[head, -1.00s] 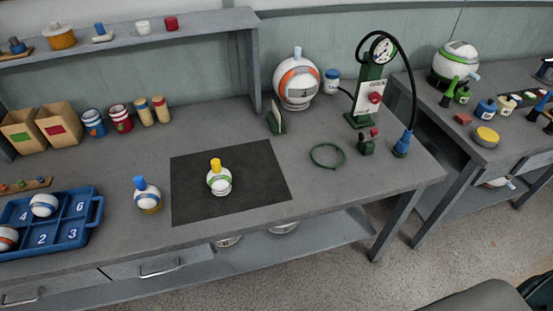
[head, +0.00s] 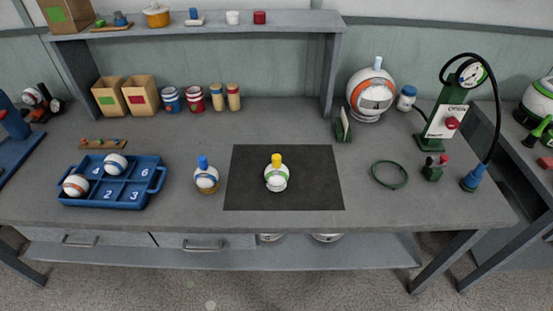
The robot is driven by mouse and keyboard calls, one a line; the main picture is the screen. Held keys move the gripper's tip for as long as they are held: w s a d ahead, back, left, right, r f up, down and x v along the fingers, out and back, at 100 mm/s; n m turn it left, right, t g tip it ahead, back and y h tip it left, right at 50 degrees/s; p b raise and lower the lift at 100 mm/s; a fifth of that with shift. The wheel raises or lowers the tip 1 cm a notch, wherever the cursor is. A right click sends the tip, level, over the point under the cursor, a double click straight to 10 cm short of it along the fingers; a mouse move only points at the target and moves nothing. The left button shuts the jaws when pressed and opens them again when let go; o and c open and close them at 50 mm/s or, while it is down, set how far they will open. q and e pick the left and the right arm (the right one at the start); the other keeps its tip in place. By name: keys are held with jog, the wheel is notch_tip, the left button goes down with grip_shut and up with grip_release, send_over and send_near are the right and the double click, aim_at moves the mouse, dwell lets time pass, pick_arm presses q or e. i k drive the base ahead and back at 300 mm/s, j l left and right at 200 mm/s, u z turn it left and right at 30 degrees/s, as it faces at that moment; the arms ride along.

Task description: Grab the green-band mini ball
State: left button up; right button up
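The green-band mini ball (head: 277,177) is white with a green band and a yellow plug on top. It sits upright on the black mat (head: 318,195) in the middle of the grey table. A blue-band mini ball (head: 206,179) with a blue plug stands on a small yellowish base just left of the mat. Neither of my grippers shows in the head view.
A blue numbered tray (head: 150,182) at the left holds an orange-band ball (head: 76,185) and a blue-band ball (head: 115,165). A green hose ring (head: 389,174) and a gauge pump (head: 447,115) stand right. The table front (head: 300,219) is clear.

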aim_at(275, 177)
jog(key=k+l, duration=0.15)
jog(key=l, duration=0.2)
jog(key=k+l+z, duration=0.15)
jog(key=l, duration=0.2)
jog(key=k+l, duration=0.1)
jog(key=l, duration=0.25)
jog(key=k+l+z, duration=0.15)
jog(key=l, duration=0.55)
jog(key=k+z, duration=0.05)
